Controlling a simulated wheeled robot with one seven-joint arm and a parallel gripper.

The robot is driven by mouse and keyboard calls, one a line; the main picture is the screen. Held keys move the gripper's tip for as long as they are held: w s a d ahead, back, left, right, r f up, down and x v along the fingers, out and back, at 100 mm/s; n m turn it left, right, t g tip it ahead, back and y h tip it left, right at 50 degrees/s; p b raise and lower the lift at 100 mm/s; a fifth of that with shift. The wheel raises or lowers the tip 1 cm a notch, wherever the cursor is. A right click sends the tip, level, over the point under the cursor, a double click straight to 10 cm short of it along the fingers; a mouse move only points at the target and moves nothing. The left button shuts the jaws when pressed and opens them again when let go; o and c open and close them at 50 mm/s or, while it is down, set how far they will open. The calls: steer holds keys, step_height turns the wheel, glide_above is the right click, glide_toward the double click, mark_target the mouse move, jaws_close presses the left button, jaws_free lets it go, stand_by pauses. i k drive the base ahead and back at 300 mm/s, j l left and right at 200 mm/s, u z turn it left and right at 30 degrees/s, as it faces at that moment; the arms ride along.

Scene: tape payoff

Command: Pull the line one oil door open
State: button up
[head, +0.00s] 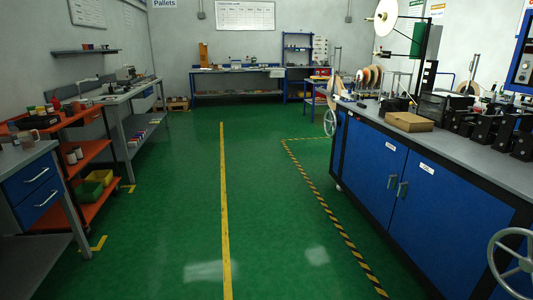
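A long workbench on the right has blue cabinet doors in its front, all of which look closed. The left wide door (369,160) and the right wide door (450,205) meet near the middle. Each has a small grey upright handle by the seam, the left handle (391,187) and the right handle (403,190). Each door carries a white label, the left label (391,146) and the right label (427,169). The lettering is too small to read, so I cannot tell which is the line one oil door. My gripper is not in view.
Green floor (180,220) is open, with a yellow line (223,200) and a black-yellow strip (330,213) before the bench. A handwheel (515,265) juts out at the near right, another (330,122) at the far end. An orange shelf cart (85,160) stands left.

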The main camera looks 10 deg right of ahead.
mark_target(443, 221)
steer(key=i, duration=1.95)
steer(key=i+j+z, duration=0.2)
steer(key=i+z, duration=0.25)
steer(key=i, duration=0.35)
steer(key=i+j+z, duration=0.45)
steer(key=i, duration=0.3)
steer(key=i+j+z, duration=0.4)
steer(key=i+j, duration=0.3)
